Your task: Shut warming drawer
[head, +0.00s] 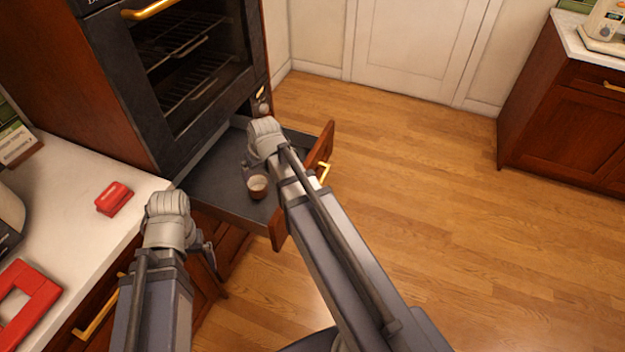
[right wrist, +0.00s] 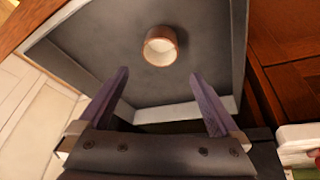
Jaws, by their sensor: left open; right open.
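The warming drawer (head: 215,183) stands pulled open beneath the oven, its wooden front (head: 321,146) out over the floor. Its brass handle (head: 325,172) shows beside my right arm, which crosses over the front and hides part of it. A small brown and white cup (head: 257,186) stands on the drawer's grey floor. My right gripper (right wrist: 160,76) is open and empty over the drawer, its fingers pointing toward the inside, with the cup (right wrist: 160,46) ahead between them. My left gripper (head: 209,258) is low beside the counter edge, away from the drawer; its fingers are mostly hidden.
The oven (head: 190,60) with wire racks is above the drawer. A white counter (head: 75,190) at left holds a red block-like item (head: 114,198) and a red frame-shaped item (head: 25,300). Wooden floor (head: 430,180) to the right is clear. Another cabinet (head: 565,120) stands far right.

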